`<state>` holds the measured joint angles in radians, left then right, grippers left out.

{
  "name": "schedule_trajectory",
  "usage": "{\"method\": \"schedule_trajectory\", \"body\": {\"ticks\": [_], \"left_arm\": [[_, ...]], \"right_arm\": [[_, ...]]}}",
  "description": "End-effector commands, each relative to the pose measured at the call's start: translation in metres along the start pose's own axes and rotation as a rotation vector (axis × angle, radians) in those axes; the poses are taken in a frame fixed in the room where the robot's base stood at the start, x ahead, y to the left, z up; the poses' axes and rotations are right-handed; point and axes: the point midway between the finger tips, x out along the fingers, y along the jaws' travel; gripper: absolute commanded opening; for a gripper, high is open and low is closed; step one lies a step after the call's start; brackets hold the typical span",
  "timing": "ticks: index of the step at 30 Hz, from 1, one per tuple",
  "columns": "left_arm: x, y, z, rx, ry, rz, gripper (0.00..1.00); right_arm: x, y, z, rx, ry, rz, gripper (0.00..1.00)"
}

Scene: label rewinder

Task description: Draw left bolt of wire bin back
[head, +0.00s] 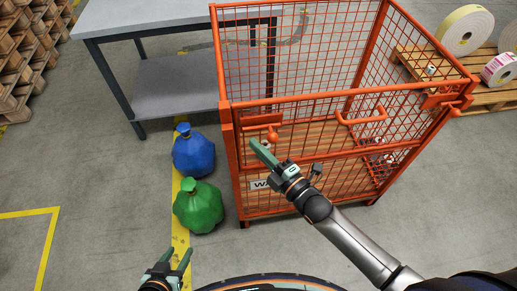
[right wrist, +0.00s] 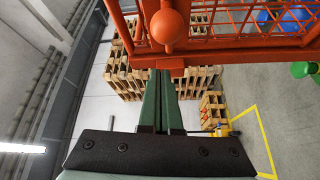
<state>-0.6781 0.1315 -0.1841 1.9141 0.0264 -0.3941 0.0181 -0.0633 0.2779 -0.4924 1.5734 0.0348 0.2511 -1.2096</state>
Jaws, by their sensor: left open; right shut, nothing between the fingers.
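The orange wire bin (head: 300,100) stands in the middle of the head view. Its left bolt, with a round orange knob (head: 272,135), is on the front panel near the left corner post. My right gripper (head: 256,146) is shut and empty, with its green fingertips close to the knob. In the right wrist view the knob (right wrist: 168,27) shows large, beyond the shut fingers (right wrist: 163,76). Whether the fingers touch the bolt cannot be told. My left gripper (head: 178,259) is open and empty at the bottom, away from the bin.
A blue sack (head: 193,153) and a green sack (head: 199,207) stand on the floor left of the bin. A grey table (head: 180,15) is behind them. Pallets with label rolls (head: 465,30) are at the right.

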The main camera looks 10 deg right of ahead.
Motion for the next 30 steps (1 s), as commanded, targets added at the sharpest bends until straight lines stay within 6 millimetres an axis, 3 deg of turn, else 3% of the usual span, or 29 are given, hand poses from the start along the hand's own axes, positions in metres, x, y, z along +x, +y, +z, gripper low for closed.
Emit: {"method": "schedule_trajectory", "body": {"ticks": [2,9,15,21,30], "left_arm": [[-0.001,0.0,0.0,0.001,0.0,0.0,0.5],[0.002,-0.001,0.003,0.003,-0.001,-0.001,0.5],[0.003,0.0,0.004,0.001,-0.001,0.0,0.5],[0.004,0.0,0.004,0.001,-0.001,0.0,0.5],[0.004,0.0,0.004,0.001,-0.001,0.0,0.5]], "right_arm": [[-0.001,0.001,0.001,-0.001,-0.001,-0.001,0.0],[-0.056,-0.001,0.001,0.0,-0.001,-0.003,0.0],[-0.086,-0.001,0.001,0.001,0.0,-0.002,0.0],[-0.098,0.001,0.0,0.0,0.0,0.0,0.0],[-0.099,0.001,0.0,0.0,0.0,0.001,0.0]]}}
